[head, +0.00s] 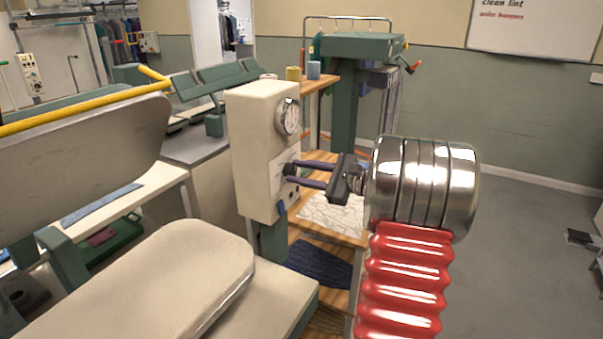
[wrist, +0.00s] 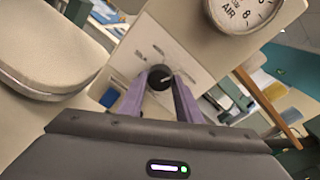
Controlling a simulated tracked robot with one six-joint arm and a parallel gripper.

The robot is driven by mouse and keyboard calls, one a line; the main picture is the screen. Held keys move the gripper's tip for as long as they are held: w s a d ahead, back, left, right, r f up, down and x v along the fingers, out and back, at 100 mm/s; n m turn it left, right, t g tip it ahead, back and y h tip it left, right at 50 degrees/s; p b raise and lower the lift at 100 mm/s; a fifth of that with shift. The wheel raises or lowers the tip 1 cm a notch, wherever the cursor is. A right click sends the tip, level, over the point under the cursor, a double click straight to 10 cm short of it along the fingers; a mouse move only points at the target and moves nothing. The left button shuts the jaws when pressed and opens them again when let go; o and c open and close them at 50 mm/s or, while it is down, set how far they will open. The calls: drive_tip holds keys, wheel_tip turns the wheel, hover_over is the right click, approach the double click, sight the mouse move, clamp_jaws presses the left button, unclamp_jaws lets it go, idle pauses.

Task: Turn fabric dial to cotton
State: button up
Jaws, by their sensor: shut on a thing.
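The fabric dial (wrist: 160,79) is a small black round knob on a white label plate on the cream control box (head: 262,140). In the wrist view a pale pointer mark shows on the knob, but the printing around it is too blurred to read. My gripper (head: 290,175) reaches the box from the right, below the gauge. Its two purple fingers (wrist: 160,90) are shut on the dial, one on each side. In the head view the fingers and the box hide most of the dial.
A round air gauge (head: 288,117) sits above the dial on the same box, and it also shows in the wrist view (wrist: 240,12). A padded pressing board (head: 150,285) lies at the lower left. Wooden shelves with cloth (head: 335,215) stand behind my gripper. Open floor lies to the right.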

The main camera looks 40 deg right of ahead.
drive_tip(key=shift+d+f+m, duration=0.1)
drive_tip(key=shift+f+m, duration=0.15)
drive_tip(key=shift+m, duration=0.35)
drive_tip(key=o, duration=0.8)
drive_tip(key=shift+c, duration=0.2)
drive_tip(key=shift+o, duration=1.4)
drive_tip(key=shift+r, duration=0.15)
drive_tip(key=v, duration=1.3)
drive_tip(key=shift+s+d, duration=0.2)
drive_tip(key=shift+s, duration=0.1)
